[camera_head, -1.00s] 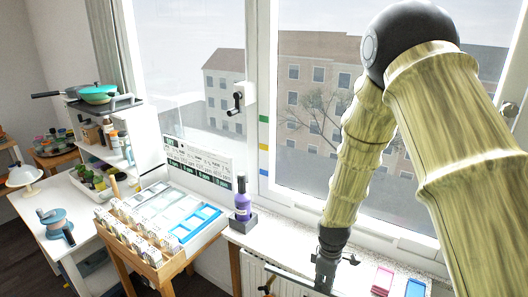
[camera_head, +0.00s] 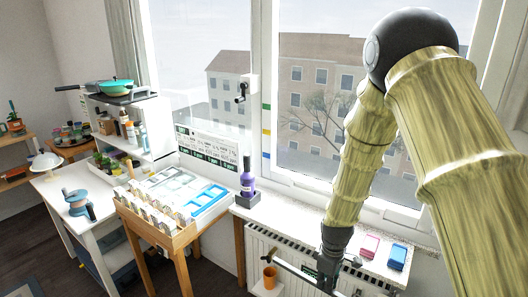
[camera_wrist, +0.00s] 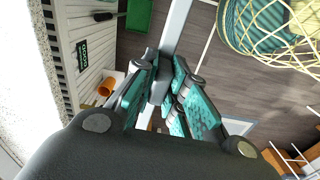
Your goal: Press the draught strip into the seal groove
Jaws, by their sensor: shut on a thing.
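My gripper (camera_head: 328,282) is low in front of the radiator, below the window sill, at the bottom of the head view. In the wrist view its teal-padded fingers (camera_wrist: 162,85) are closed on a long pale bar (camera_wrist: 178,22), which runs up out of the picture. Part of this bar (camera_head: 292,268) shows left of my gripper in the head view. I cannot tell whether it is the draught strip. The white window frame (camera_head: 260,130) carries green, yellow and blue marks. I cannot make out the seal groove.
The sill (camera_head: 290,215) holds a purple bottle (camera_head: 246,180), a pink block (camera_head: 370,245) and a blue block (camera_head: 398,256). An orange cup (camera_head: 269,277) is near the radiator (camera_head: 262,245). A wooden rack (camera_head: 165,215) is left.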

